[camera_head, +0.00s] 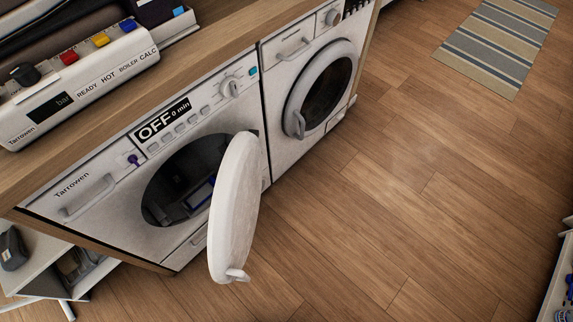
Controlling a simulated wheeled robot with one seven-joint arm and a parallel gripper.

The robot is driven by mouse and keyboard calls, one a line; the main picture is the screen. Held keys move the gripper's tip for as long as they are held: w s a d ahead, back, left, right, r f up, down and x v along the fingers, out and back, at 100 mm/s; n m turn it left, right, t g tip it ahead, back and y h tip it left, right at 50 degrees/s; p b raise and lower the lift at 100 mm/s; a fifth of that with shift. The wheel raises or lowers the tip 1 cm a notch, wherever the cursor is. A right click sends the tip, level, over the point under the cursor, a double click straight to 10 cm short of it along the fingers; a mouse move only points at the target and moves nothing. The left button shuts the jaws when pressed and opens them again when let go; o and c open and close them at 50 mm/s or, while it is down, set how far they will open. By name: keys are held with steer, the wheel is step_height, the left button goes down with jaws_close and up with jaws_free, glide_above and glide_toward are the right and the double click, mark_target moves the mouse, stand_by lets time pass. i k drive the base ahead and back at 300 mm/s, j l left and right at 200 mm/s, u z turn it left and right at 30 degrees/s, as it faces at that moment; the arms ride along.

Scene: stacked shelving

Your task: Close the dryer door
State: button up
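The dryer (110,215) is a white front-loading machine with a display reading "OFF 0 min", under a wooden counter at the left. Its round white door (236,205) stands wide open, swung out to the right of the dark opening (178,180). A small handle (237,274) sits at the door's lower free edge. Something blue shows inside the opening. My gripper is not in view.
A second white machine (290,62) with its round door shut stands to the right. Open wooden floor (400,200) lies in front, with a striped rug (498,42) beyond. White furniture (560,285) stands at the right edge.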

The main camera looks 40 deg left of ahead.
mark_target(234, 210)
steer(key=i+z, duration=0.1)
steer(key=i, duration=0.5)
steer(key=i+z, duration=0.1)
steer(key=i, duration=0.55)
steer(key=i+j+z, duration=0.15)
steer(key=i, duration=0.45)
steer(key=i+u, duration=0.25)
steer(key=u, duration=0.15)
steer(key=i+l+u, duration=0.1)
steer(key=u, duration=0.25)
steer(key=i+l+u, duration=0.2)
steer(key=u, duration=0.2)
steer(key=i+u, duration=0.1)
steer(key=u, duration=2.6)
